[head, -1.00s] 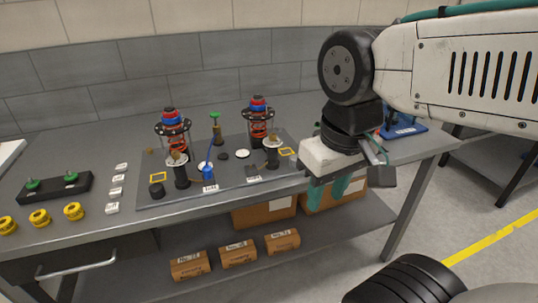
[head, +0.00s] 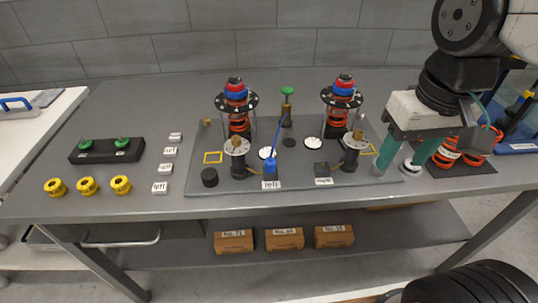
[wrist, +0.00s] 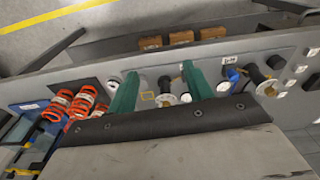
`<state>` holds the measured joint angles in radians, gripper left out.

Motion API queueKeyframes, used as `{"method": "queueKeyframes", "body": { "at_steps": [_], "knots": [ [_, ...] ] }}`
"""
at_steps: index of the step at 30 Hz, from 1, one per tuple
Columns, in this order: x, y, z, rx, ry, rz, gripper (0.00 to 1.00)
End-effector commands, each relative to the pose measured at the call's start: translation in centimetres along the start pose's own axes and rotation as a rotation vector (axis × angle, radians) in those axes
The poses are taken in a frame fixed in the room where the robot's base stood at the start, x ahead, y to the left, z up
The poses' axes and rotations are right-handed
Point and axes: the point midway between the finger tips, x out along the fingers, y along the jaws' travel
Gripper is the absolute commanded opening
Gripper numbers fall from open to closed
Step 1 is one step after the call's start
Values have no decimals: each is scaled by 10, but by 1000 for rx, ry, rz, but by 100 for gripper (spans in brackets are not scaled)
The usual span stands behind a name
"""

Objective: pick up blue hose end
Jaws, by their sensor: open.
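The blue hose (head: 278,143) stands on the grey plate beside the "left" label. Its thin upper part leans up and right from a thicker blue base (head: 270,167). Blue parts also show right of the fingers in the wrist view (wrist: 232,76). My gripper (head: 398,168) has two green fingers pointing down, spread apart with nothing between them. It is at the plate's right end, well right of the hose. Both fingers also show in the wrist view (wrist: 159,70). I cannot tell which hose tip is free.
Two upright red-and-blue shock assemblies (head: 237,108) (head: 342,105) and black posts with pale caps (head: 237,160) (head: 354,150) flank the hose. A green-topped brass fitting (head: 287,105) stands behind. Orange springs (head: 474,160) lie right of my gripper. Yellow rings (head: 87,186) lie at left.

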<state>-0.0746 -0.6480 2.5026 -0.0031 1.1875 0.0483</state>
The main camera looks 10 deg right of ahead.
Motion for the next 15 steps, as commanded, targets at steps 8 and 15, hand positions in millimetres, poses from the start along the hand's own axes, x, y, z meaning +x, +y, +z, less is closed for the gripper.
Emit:
{"method": "queueKeyframes", "body": {
  "at_steps": [8, 15],
  "knots": [
    [31, -77, -97, -90, -62, -10, 51],
    [75, -155, -144, -145, -93, -8, 51]
  ]
}}
